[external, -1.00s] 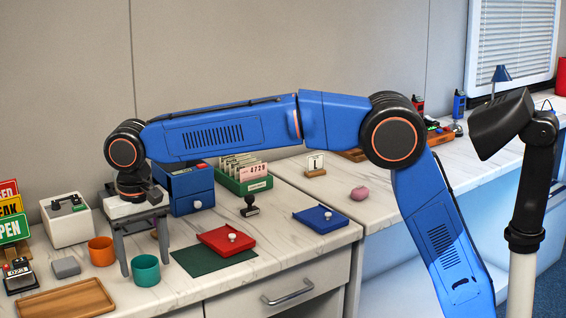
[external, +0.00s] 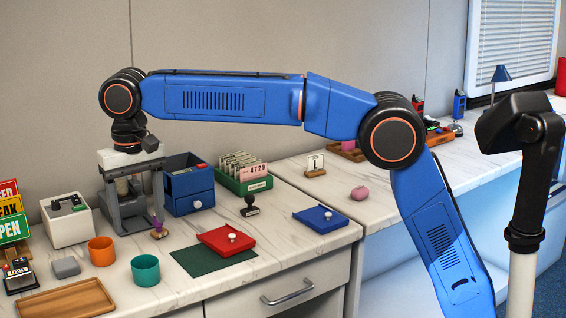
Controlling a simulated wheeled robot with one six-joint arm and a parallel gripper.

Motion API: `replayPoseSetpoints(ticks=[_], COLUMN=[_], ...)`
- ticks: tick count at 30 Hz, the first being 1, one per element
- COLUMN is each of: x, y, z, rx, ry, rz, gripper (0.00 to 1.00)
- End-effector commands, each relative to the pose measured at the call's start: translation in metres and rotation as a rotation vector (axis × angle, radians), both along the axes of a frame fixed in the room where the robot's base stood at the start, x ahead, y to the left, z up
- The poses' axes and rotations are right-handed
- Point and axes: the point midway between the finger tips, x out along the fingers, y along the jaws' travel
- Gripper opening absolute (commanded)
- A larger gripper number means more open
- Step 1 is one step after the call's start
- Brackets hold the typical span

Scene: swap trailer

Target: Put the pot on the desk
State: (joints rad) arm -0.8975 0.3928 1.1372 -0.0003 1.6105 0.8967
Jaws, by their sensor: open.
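Two pot-like round vessels stand upright on the left marble-topped desk (external: 185,293): an orange one (external: 101,252) and a teal one (external: 145,271) in front and to its right. I cannot tell which the task calls the pot. My gripper (external: 136,222) is open and points down behind and above both, apart from them. A grey upright device (external: 122,207) shows at and between its fingers and partly blends with them, so I cannot tell whether they touch.
A wooden tray (external: 66,300), a grey block (external: 66,267) and a white box (external: 66,220) are near the vessels. A small purple-topped object (external: 158,231) stands near the right finger. Blue drawers (external: 190,190), a green mat (external: 212,259) and a red tray (external: 226,240) lie to the right.

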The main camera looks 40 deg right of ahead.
Motion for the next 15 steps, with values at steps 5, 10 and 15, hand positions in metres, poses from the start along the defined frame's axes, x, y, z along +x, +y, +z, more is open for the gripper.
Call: replayPoseSetpoints(ticks=[5,10,15], x=[0.009,0.018,0.016], y=[-0.039,-0.118,-0.201], z=[0.01,0.023,0.028], rx=[0.015,0.042,0.064], ry=[-0.013,-0.044,-0.081], rz=[-0.005,-0.006,-0.008], gripper=[0.66,0.66,0.66])
